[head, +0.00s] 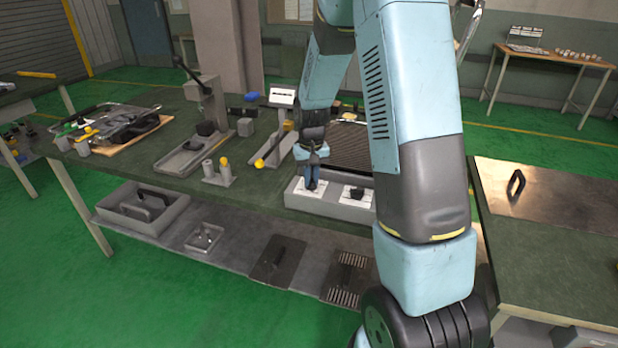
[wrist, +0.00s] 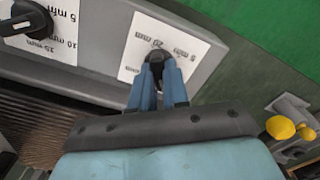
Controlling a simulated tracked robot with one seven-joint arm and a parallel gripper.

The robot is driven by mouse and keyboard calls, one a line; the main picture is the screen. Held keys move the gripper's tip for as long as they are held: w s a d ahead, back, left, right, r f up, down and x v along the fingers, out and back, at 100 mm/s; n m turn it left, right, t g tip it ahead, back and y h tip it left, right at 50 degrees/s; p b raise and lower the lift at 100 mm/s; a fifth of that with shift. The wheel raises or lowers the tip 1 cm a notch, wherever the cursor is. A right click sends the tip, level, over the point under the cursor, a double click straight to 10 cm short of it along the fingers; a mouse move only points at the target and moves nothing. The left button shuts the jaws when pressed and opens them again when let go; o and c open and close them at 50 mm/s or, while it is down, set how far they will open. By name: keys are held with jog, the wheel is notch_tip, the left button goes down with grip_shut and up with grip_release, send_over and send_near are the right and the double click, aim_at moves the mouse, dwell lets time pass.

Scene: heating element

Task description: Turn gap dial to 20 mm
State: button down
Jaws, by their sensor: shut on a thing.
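A grey control box (head: 330,207) on the bench carries two black dials on white plates. My gripper (head: 311,186) points down at the left dial in the head view and hides most of it. In the wrist view my gripper (wrist: 158,68) is shut on the black knob of this dial (wrist: 156,57). Its white plate (wrist: 133,52) has mm markings, partly covered and hard to read. The other dial (head: 356,192) is free; the wrist view shows its knob (wrist: 25,20) beside 5 mm, 10 mm and 15 mm marks.
A ribbed dark panel (head: 350,147) lies behind the box. A stand with a yellow ball-ended lever (head: 261,163) is to its left. A post with a yellow knob (head: 224,163) stands farther left. Flat plates and trays lie on the lower shelf (head: 235,250).

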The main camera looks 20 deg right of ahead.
jog(key=m, duration=0.3)
jog(key=shift+w+r+m, duration=0.1)
jog(key=shift+w+m, duration=0.05)
jog(key=shift+m, duration=0.25)
jog(key=m, duration=0.9)
jog(key=shift+a, duration=0.1)
jog(key=m, duration=1.2)
jog(key=shift+m, duration=0.3)
jog(key=m, duration=0.4)
jog(key=shift+m, duration=2.1)
